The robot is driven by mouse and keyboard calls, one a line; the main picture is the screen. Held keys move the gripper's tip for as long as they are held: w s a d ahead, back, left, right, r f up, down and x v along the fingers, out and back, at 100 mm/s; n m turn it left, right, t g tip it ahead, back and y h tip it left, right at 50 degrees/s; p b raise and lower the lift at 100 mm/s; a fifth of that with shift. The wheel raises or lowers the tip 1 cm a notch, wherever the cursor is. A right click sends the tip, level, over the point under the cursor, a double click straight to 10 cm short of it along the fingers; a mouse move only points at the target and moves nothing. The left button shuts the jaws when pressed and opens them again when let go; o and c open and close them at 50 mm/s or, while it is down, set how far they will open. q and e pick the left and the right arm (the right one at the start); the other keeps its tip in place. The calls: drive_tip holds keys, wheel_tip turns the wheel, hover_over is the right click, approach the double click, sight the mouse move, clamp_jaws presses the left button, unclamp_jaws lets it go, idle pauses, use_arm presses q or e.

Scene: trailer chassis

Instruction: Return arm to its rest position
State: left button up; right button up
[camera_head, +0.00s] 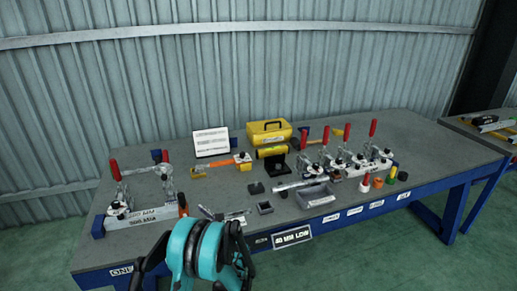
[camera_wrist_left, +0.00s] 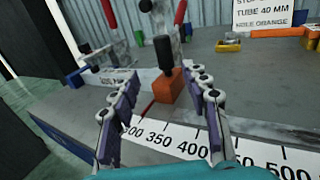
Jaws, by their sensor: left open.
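My left arm (camera_head: 210,248), teal and black, rises at the bottom centre of the head view, in front of the table's front edge. Its fingers are largely hidden there. In the left wrist view my left gripper (camera_wrist_left: 161,76) has its two jointed fingers well apart, with nothing between them. Beyond the fingertips stands an orange block (camera_wrist_left: 172,87) at the end of a toggle clamp fixture (camera_head: 145,213). A white ruler strip (camera_wrist_left: 185,140) lies below the fingers. My right gripper is not in view.
The grey workbench (camera_head: 430,150) has a blue frame. A yellow toolbox (camera_head: 268,132), a white sign (camera_head: 211,142), several red-handled clamps (camera_head: 350,158) and a grey tray (camera_head: 315,196) stand on it. A corrugated wall (camera_head: 250,75) closes the back. The bench's right end is clear.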

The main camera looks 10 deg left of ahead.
use_arm(q)
drive_tip(key=shift+r, duration=0.2)
drive_tip(key=s+d+r+n+g+h, duration=0.2)
drive_tip(key=s+d+r+n+h, duration=0.5)
drive_tip(key=s+n, duration=0.45)
drive_tip(key=s+d+f+n+h, duration=0.1)
drive_tip(key=s+d+n+h, duration=0.7)
drive_tip(key=s+d+n, duration=0.4)
drive_tip(key=s+d, duration=0.3)
drive_tip(key=s, duration=0.3)
drive_tip(key=shift+n, duration=0.35)
